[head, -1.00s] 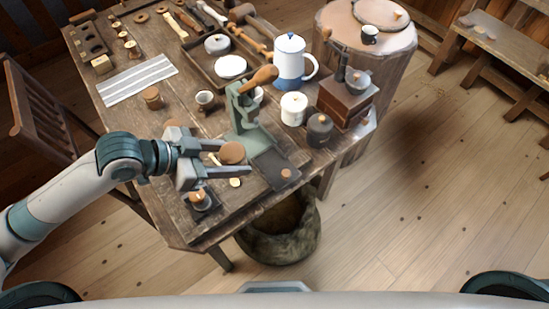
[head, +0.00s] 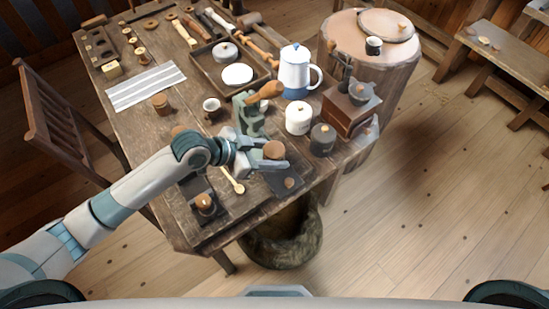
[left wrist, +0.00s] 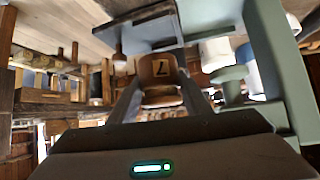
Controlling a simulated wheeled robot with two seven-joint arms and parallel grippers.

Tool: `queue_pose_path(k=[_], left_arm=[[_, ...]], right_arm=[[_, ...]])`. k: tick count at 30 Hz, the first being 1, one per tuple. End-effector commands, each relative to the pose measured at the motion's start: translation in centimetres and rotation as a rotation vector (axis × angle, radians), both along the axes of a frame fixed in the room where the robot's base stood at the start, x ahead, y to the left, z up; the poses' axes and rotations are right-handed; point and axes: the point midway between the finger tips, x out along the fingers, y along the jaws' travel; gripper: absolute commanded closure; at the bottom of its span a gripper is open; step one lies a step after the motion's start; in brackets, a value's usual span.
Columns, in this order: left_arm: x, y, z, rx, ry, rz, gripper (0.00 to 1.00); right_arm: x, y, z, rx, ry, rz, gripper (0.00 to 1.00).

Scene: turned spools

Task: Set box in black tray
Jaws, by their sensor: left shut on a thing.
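The box is a small round brown wooden one (head: 274,149). My left gripper (head: 279,156) is shut on it. In the left wrist view the box (left wrist: 160,72) sits between the two fingers and has a dark mark on its side. A flat black tray (head: 277,186) lies by the table's front edge, with a small wooden-looking disc on it. The box shows at the far end of this tray; I cannot tell the gap below it. A second dark tray (head: 208,219) to the left bears a wooden-topped piece (head: 204,202). My right gripper is out of view.
A green upright device (head: 247,118) with a wooden handle stands just behind my gripper. A dark lidded jar (head: 322,141), a white jar (head: 298,119) and a coffee grinder (head: 346,112) stand to the right. A wooden spoon (head: 233,181) lies between the trays.

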Motion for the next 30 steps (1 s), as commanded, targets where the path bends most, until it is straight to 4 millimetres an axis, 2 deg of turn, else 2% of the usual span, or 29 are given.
queue_pose_path(k=[14, 24, 30], left_arm=[[0.4, -0.4, -0.5, 0.000, 0.000, 0.000, 0.82], [0.5, -0.4, -4.0, 0.002, 0.001, 0.001, 0.82], [0.5, -0.4, -4.4, 0.000, -0.002, 0.000, 0.82]], right_arm=[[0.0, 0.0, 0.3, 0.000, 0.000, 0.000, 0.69], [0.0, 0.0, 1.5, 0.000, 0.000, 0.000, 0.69], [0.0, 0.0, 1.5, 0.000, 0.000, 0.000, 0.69]])
